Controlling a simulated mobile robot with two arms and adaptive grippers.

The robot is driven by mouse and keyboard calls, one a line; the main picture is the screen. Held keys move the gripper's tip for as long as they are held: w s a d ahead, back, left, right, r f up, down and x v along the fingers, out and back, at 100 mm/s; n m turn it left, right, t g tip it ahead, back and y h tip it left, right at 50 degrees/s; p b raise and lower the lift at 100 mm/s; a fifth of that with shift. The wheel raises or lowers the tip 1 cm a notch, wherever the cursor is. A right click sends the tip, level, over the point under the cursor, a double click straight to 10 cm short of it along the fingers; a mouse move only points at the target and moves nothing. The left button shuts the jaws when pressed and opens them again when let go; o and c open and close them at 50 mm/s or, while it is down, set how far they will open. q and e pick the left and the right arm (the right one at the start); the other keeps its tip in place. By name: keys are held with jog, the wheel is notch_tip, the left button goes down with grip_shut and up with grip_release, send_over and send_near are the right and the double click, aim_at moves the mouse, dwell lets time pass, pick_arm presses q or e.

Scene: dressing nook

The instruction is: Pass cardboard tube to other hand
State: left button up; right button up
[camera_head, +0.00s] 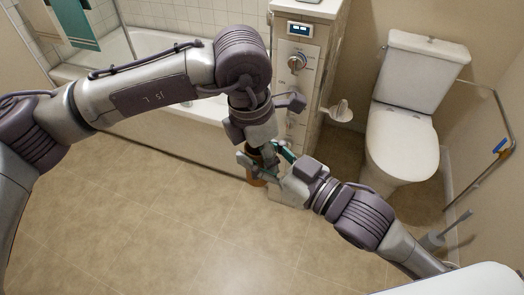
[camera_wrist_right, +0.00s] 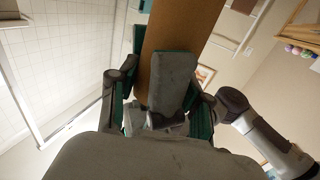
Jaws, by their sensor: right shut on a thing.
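The cardboard tube (camera_head: 257,178) is brown and mostly hidden between my two grippers in the head view. Its lower end shows below them, above the floor. In the right wrist view the tube (camera_wrist_right: 182,28) runs up out of the top of the picture. My right gripper (camera_wrist_right: 165,85) is shut on it, with a grey finger lying across it. In the head view my right gripper (camera_head: 277,168) reaches the tube from the right. My left gripper (camera_head: 258,152) points down at the tube from above, very close to my right gripper. Its fingers overlap other parts, so their opening is unclear.
A white cabinet (camera_head: 300,62) with a dial stands just behind the grippers. A bathtub (camera_head: 150,45) lies behind my left arm. A toilet (camera_head: 402,140) is at the right, with a rail (camera_head: 488,178) on the wall beside it. The tiled floor (camera_head: 165,215) in front is clear.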

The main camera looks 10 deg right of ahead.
pick_arm(q)
jog(key=shift+s, duration=0.15)
jog(key=c, duration=0.5)
jog(key=o, duration=0.8)
jog(key=shift+r, duration=0.1)
